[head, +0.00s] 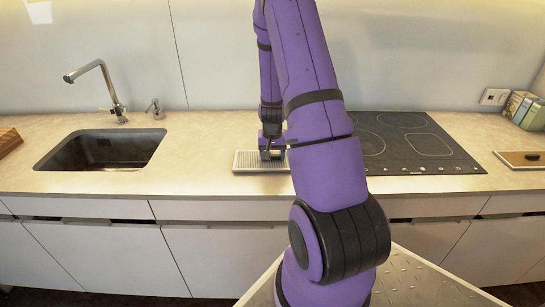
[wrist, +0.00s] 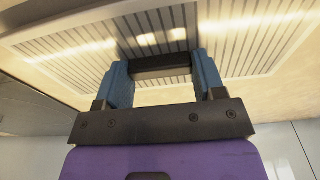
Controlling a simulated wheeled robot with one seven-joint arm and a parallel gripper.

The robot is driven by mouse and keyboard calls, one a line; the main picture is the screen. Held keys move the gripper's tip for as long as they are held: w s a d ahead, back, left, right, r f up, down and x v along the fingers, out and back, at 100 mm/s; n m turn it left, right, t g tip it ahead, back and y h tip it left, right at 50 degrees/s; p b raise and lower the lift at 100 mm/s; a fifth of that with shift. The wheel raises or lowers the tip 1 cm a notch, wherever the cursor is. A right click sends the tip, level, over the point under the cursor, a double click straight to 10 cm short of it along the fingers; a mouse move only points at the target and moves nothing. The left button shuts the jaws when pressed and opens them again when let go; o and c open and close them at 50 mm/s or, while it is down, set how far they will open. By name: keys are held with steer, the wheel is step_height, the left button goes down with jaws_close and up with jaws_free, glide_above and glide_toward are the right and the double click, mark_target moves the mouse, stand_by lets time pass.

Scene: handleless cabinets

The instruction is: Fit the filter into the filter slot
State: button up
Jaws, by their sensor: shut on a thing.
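The filter (head: 246,161) is a pale, flat, slatted panel with a light rim. In the head view it is level on or just above the counter, between sink and cooktop; I cannot tell if it touches. In the wrist view its slats (wrist: 262,42) fill the upper part. My gripper (head: 271,153) points down at the filter's middle. In the wrist view its blue fingers (wrist: 160,68) are shut on a dark bar-shaped handle (wrist: 161,72) on the filter. My arm hides part of the filter's right side. I cannot make out the filter slot in either view.
A sink (head: 103,149) with a tall tap (head: 104,88) is at the left. A black cooktop (head: 415,145) is right of the filter. A board (head: 522,159) and small boxes (head: 523,108) are at the far right. The counter (head: 195,155) between sink and filter is clear.

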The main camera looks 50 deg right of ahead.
mark_target(274, 155)
steer(key=shift+r, duration=0.8)
steer(key=shift+s+r, duration=0.35)
steer(key=shift+r, duration=0.4)
steer(key=s, duration=0.9)
steer(key=s+r, duration=0.1)
steer(key=s, duration=0.3)
steer(key=shift+s+d+r, duration=0.1)
steer(key=shift+s+d, duration=0.2)
steer(key=shift+d, duration=0.05)
steer(key=shift+s, duration=0.9)
